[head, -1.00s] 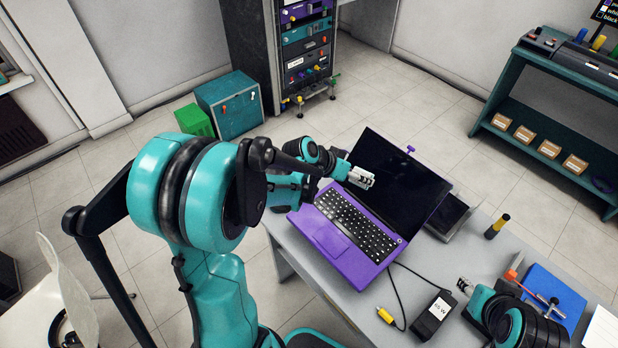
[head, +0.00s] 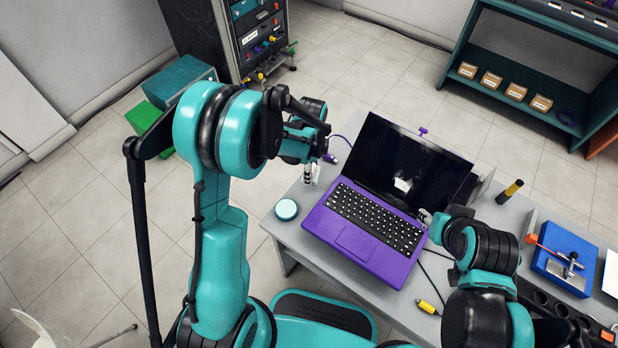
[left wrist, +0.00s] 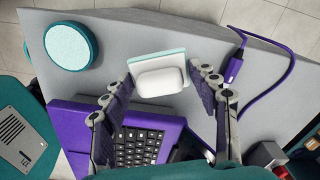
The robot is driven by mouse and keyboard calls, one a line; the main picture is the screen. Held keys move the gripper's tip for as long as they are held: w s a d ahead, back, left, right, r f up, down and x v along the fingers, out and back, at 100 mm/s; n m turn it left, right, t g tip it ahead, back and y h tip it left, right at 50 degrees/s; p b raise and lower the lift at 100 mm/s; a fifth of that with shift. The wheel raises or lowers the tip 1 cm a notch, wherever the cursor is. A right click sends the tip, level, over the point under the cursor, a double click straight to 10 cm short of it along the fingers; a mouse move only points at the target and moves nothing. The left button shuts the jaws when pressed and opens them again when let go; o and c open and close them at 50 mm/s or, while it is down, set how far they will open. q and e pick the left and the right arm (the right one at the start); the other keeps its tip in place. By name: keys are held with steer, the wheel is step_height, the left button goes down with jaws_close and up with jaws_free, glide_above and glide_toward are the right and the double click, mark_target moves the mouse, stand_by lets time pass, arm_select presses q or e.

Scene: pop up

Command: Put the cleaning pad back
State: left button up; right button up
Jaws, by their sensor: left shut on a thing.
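The cleaning pad (left wrist: 160,82), a white block on a flat pale-teal-edged base, lies between the fingers of my left gripper (left wrist: 158,95), which is shut on it. In the head view, my left gripper (head: 310,172) is at the table's left end, beside the laptop (head: 365,225); the pad there is small and mostly hidden. A round teal-rimmed disc (head: 287,209) with a pale blue top lies on the table; it also shows in the left wrist view (left wrist: 70,46). My right gripper (head: 427,217) is at the laptop's right edge; its jaws are too small to read.
The purple laptop stands open, with a pale patch on its dark screen. A purple cable (left wrist: 233,68) lies on the table (left wrist: 110,25) near my left gripper. A yellow-tipped cable (head: 428,307), a black-and-yellow cylinder (head: 510,191) and a blue board (head: 565,260) are to the right.

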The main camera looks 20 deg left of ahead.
arm_select(q)
steer(key=shift+f, duration=0.8)
step_height(320, 180, down, 3)
steer(key=shift+r+b, duration=0.1)
steer(key=shift+b, duration=0.65)
steer(key=o, duration=1)
